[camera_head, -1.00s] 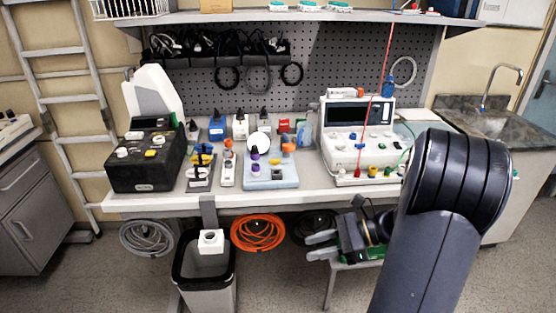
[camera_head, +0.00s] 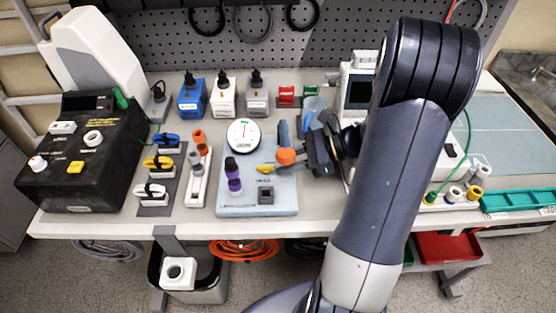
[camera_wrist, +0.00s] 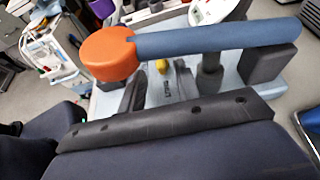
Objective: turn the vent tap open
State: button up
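The pale blue board (camera_head: 232,211) on the bench carries a round white gauge (camera_head: 243,135), a purple fitting (camera_head: 233,178) and a small yellow tap-like handle (camera_head: 265,168). It also carries a blue-grey lever (camera_head: 283,132) with an orange end cap (camera_head: 286,156). I cannot tell which of these handles is the vent tap. My gripper (camera_head: 303,153) is at the board's right side, beside the orange cap. In the wrist view, its two dark fingers (camera_wrist: 160,92) are apart, the lever (camera_wrist: 220,37) crosses in front, and a yellow knob (camera_wrist: 162,66) shows between them. I see nothing gripped.
Left of the board are a white strip (camera_head: 196,192) with orange and grey fittings, a clamp plate (camera_head: 158,208) and a black box (camera_head: 85,150). Blue, white and grey bottle-like units (camera_head: 191,98) stand behind. A white device (camera_head: 364,62) is partly hidden by my arm.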

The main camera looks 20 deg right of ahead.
aim_at(265, 169)
jog(key=shift+x, duration=1.25)
jog(key=shift+c, duration=0.5)
grip_shut()
